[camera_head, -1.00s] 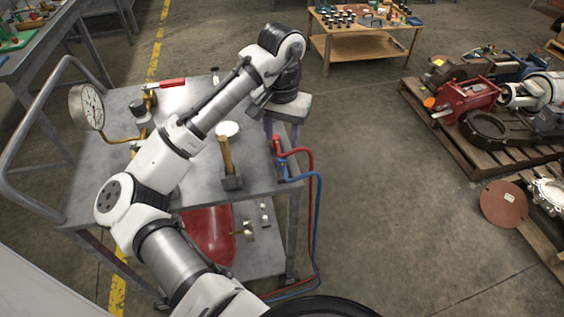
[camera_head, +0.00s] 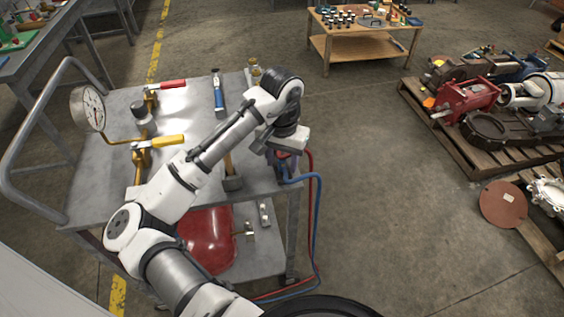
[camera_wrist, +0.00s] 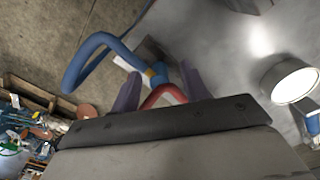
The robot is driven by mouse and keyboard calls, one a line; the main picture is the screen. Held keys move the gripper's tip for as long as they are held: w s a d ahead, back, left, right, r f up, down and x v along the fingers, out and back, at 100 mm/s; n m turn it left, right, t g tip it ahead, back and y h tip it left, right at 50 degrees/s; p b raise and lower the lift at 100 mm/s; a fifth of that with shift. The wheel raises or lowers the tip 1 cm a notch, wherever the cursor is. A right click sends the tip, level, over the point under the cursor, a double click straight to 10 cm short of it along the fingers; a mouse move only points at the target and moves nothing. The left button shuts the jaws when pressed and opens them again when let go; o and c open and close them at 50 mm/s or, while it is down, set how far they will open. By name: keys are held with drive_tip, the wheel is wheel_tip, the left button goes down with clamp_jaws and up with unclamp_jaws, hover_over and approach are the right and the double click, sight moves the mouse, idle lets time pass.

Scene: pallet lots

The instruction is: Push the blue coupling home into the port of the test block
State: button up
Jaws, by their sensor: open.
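The blue coupling (camera_wrist: 156,76) shows in the wrist view between the two purple fingers of my gripper (camera_wrist: 160,71), with a yellow band at its end. The fingers stand apart on either side of it and are not closed. A dark grey block (camera_wrist: 150,51), probably the test block, lies just beyond the coupling; its port is hidden, so I cannot tell how far in the coupling sits. In the head view my gripper (camera_head: 283,161) is at the cart's right edge and hides most of the block. The blue hose (camera_head: 317,205) hangs from there.
A red hose (camera_head: 309,166) runs beside the blue one, and its red end (camera_wrist: 165,94) is close to my fingers. The cart top (camera_head: 110,165) holds a gauge (camera_head: 93,107), a red-handled valve (camera_head: 168,85), a yellow-handled valve (camera_head: 167,140) and a hammer (camera_head: 232,182).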

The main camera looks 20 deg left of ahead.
sight(282, 159)
idle(0.3)
clamp_jaws()
wheel_tip(282, 159, up, 20)
idle(0.7)
idle(0.3)
